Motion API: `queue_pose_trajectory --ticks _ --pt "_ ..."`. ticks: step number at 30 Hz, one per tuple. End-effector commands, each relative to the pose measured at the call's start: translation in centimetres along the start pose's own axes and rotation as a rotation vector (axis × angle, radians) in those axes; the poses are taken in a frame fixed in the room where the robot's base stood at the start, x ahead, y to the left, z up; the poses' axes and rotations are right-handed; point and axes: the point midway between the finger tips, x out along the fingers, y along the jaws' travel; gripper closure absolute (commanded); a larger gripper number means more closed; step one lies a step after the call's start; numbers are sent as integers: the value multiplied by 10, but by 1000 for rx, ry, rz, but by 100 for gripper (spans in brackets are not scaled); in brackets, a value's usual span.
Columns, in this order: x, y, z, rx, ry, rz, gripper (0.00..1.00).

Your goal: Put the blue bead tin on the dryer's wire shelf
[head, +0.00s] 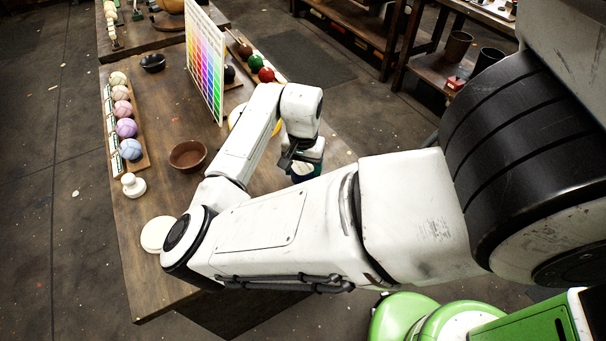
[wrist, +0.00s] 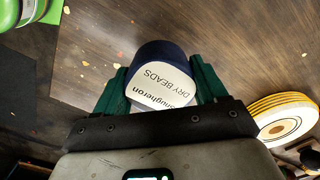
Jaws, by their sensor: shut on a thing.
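The blue bead tin (wrist: 158,52) has a dark blue side and a white lid lettered "DRY BEADS". In the wrist view it sits between the two green fingers of my gripper (wrist: 158,74), which is shut on it. In the head view my gripper (head: 304,160) points down over the right side of the wooden table, and only a little of the tin (head: 302,170) shows below it, above my forearm. I cannot tell whether the tin touches the table. I cannot make out the dryer or its wire shelf in either view.
The table (head: 150,205) holds a brown bowl (head: 187,155), a rack of pastel balls (head: 126,128), an upright colour chart (head: 206,65), a white knobbed piece (head: 133,186) and a white disc (head: 157,233). A yellow-edged roll (wrist: 284,118) is right of my gripper. Shelving (head: 440,70) stands behind.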

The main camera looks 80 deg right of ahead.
Motion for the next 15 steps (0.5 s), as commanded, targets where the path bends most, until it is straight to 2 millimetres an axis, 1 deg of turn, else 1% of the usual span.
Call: queue_pose_trajectory --ticks 3,6,9,15 --pt "11 -2 -5 -1 -4 0 63" --pt "24 -1 -4 -1 -3 0 63" --pt "34 -1 -5 -1 -2 0 63" --pt "37 -1 -5 -1 0 0 63"
